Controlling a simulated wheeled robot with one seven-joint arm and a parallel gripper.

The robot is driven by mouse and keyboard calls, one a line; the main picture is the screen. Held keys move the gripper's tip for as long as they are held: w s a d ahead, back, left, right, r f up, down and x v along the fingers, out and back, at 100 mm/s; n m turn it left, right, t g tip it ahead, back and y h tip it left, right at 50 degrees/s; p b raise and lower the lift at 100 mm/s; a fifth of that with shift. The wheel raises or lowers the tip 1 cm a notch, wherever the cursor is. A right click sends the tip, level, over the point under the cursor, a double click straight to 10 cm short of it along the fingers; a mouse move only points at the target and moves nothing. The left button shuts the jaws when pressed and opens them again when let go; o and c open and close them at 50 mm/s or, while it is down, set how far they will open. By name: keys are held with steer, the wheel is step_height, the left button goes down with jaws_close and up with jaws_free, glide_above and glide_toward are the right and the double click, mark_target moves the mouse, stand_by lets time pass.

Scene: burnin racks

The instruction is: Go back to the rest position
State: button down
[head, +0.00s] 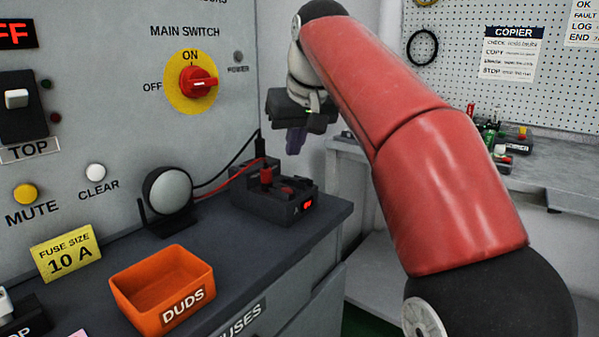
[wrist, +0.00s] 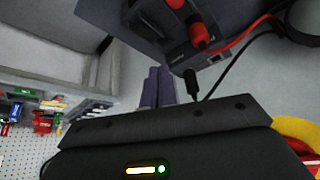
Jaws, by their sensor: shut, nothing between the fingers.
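My gripper (head: 296,140) hangs at the end of my red arm, in the air at the upper middle of the head view. It is near the grey panel, to the right of the red main switch (head: 198,83) on its yellow disc, and apart from it. In the wrist view the purple fingers (wrist: 157,87) are together with nothing between them. The dark block with red posts (head: 275,193) stands on the bench below my gripper. It also shows at the top of the wrist view (wrist: 201,32).
An orange DUDS bin (head: 163,289), a round lamp-like device (head: 168,191) and a yellow fuse size card (head: 66,252) are on or by the bench (head: 232,262). A grey side table (head: 560,170) with small items stands at the right, under a pegboard. Red and black cables run to the block.

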steer(key=shift+r, duration=0.5)
steer(key=shift+s+d+f, duration=0.15)
steer(key=shift+s+d, duration=0.05)
steer(key=shift+d, duration=0.1)
steer(key=s+d+f+m, duration=0.1)
steer(key=s+d+f, duration=0.4)
steer(key=s+f, duration=0.3)
steer(key=s+d+f+m+h, duration=0.1)
steer(key=s+d+f+m, duration=0.1)
steer(key=s+d+f, duration=0.3)
steer(key=s+d+f+m+h, duration=0.1)
steer(key=s+d+f, duration=0.3)
steer(key=s+f, duration=0.8)
step_height(320, 180, down, 2)
steer(key=shift+s+d, duration=0.4)
